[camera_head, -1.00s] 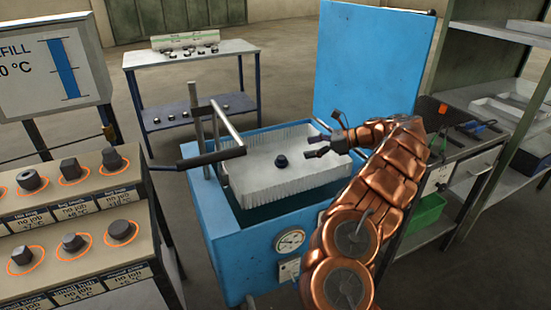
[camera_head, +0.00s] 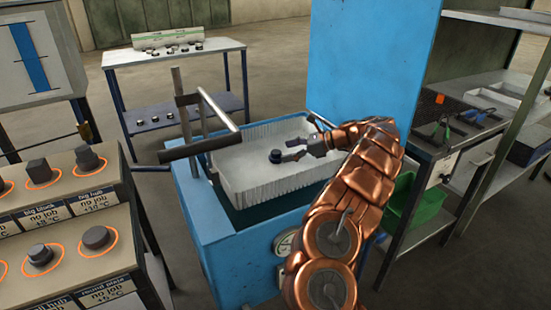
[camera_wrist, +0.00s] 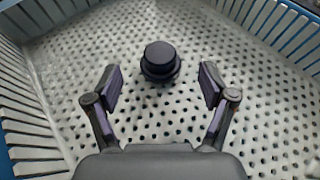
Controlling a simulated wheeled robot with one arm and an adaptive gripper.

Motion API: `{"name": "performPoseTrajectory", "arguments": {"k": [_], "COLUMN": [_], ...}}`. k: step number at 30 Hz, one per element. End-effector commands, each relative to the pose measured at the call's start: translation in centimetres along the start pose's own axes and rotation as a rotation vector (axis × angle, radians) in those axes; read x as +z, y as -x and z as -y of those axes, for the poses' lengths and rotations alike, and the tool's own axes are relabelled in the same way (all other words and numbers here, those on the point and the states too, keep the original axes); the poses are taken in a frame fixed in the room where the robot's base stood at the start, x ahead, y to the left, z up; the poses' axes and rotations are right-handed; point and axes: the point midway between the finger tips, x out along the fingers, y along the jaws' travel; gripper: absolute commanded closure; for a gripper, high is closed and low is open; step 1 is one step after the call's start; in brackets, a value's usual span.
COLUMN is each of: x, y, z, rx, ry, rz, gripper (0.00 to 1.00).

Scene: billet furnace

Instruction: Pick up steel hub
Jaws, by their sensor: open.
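The steel hub (camera_head: 275,156) is a small dark stepped cylinder standing in the white basket (camera_head: 240,186) of the blue tank. In the wrist view the hub (camera_wrist: 160,62) stands upright on the perforated basket floor, just beyond the fingertips and near the middle between them. My gripper (camera_head: 296,150) is low over the basket, to the right of the hub. In the wrist view my gripper (camera_wrist: 160,88) is open, with one finger on each side and nothing between them. I cannot tell its exact height above the floor.
The basket's slatted walls surround the hub. A handle bar (camera_head: 218,112) on a post rises at the basket's left. The tank's blue lid (camera_head: 360,60) stands open behind. Racks of dark parts (camera_head: 60,180) are at left, a shelf with tools (camera_head: 460,130) at right.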

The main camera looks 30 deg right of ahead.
Motion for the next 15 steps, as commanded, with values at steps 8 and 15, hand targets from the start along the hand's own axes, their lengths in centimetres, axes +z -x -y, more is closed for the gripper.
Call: {"name": "performPoseTrajectory", "arguments": {"k": [8, 15], "x": [-0.2, -0.1], "y": [-3.0, -5.3], "z": [-0.1, 0.0], "rx": [0.005, 0.003], "ry": [0.0, 0.001], "rz": [0.0, 0.001], "gripper": [0.18, 0.18]}}
